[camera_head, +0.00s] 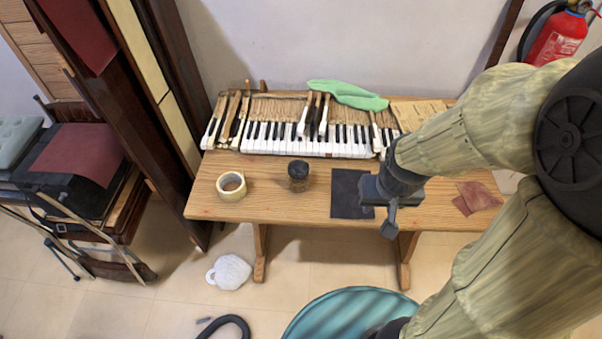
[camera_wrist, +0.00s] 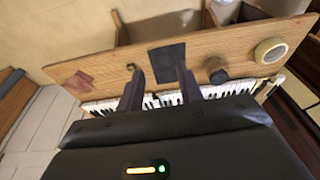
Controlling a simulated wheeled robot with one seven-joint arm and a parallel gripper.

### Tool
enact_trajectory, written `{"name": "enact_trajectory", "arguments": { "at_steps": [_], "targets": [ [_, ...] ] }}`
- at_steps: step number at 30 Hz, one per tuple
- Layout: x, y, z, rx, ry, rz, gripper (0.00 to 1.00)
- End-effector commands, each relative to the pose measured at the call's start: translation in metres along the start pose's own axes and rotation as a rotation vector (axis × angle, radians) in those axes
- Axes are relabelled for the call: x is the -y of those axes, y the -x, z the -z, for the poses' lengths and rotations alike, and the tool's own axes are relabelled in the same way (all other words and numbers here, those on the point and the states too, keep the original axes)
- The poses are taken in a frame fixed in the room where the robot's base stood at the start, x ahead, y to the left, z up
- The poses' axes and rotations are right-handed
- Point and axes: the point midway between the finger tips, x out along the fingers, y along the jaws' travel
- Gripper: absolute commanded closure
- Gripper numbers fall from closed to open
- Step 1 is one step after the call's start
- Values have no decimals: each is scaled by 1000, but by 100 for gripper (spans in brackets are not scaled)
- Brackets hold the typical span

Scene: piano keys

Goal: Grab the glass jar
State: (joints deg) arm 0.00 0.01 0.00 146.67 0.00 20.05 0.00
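The small glass jar (camera_head: 298,176) with a dark lid or contents stands upright on the wooden table (camera_head: 275,205), in front of the piano keys and right of a tape roll. In the wrist view the jar (camera_wrist: 217,72) is just right of my fingers, and apart from them. My gripper (camera_head: 380,208) is above the table, right of the jar, over the edge of a dark sheet. In the wrist view my gripper (camera_wrist: 160,69) shows two dark fingers spread apart with nothing held between them.
The tape roll (camera_head: 231,186) lies left of the jar. The dark sheet (camera_head: 350,194) lies between jar and gripper. A keyboard (camera_head: 300,146) with loose keys and a green cloth (camera_head: 345,94) lie behind. Reddish scraps (camera_head: 476,197) lie at the right. The tabletop around the jar is clear.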

Motion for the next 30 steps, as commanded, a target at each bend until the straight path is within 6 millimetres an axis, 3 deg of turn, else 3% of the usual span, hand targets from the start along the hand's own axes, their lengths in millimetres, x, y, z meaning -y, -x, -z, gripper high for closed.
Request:
{"name": "enact_trajectory", "arguments": {
  "at_steps": [4,5,10,13,22,26,30],
  "targets": [
    [0,0,0,0,0,0,64],
    [0,0,0,0,0,0,60],
    [3,-11,-4,32,49,-8,26],
    [8,-32,-12,99,151,-30,10],
    [14,-119,-38,406,709,-244,10],
    [12,-150,-36,514,973,-398,10],
    [17,-180,-21,596,1256,-603,10]
  ]
}}
